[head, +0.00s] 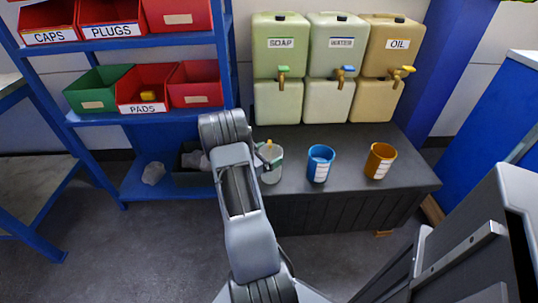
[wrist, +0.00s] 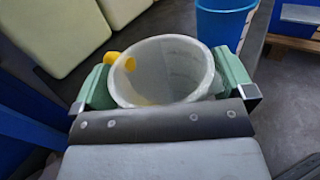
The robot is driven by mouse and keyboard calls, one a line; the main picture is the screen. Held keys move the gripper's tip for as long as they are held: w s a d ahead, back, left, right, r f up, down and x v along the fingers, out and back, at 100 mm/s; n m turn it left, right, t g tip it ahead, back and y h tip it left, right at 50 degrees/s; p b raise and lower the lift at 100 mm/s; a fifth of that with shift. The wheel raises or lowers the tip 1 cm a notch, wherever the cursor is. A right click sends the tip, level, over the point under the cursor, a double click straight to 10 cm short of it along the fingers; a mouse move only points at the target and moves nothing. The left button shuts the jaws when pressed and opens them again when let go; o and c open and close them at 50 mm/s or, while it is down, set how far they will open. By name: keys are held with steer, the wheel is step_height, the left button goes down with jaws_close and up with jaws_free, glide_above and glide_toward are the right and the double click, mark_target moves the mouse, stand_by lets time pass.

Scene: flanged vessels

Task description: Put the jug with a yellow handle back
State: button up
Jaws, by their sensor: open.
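The jug, a whitish translucent open-topped vessel (head: 271,174), stands on the dark bench below the soap tank. In the wrist view the jug (wrist: 165,75) shows its round mouth, with a yellow piece that looks like its handle (wrist: 120,62) at the left of the rim. It looks empty, though its bottom is not clear. My gripper (wrist: 168,88) is open, with one green-padded finger on each side of the jug. I cannot tell whether the fingers touch it. In the head view my arm partly covers the gripper (head: 265,155) and the jug.
A blue cup (head: 319,165) and an orange cup (head: 380,162) stand to the right on the bench (head: 345,195). Soap (head: 281,45), water (head: 337,45) and oil (head: 393,48) tanks with taps stand behind. A blue shelf (head: 150,117) with bins is at left.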

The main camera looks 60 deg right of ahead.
steer(key=p+v, duration=0.1)
steer(key=v, duration=1.1)
steer(key=s+a+r+m+t+y, duration=0.1)
steer(key=a+r+m+t+y, duration=0.2)
steer(key=a, duration=0.7)
steer(key=s+a+r+m+t+y, duration=0.2)
steer(key=a+r+m+y, duration=0.4)
steer(key=a, duration=0.5)
steer(key=s+a+r+m+t+y, duration=0.2)
steer(key=a+r+m+t+y, duration=0.2)
steer(key=a+y, duration=0.3)
steer(key=a, duration=0.3)
steer(key=shift+a+r+m+y, duration=0.2)
steer(key=shift+r+m+y, duration=0.1)
steer(key=shift+r, duration=0.05)
step_height(320, 180, up, 23)
steer(key=m+t+p, duration=0.1)
steer(key=p, duration=2)
steer(key=shift+f+p, duration=0.15)
steer(key=shift+p, duration=0.25)
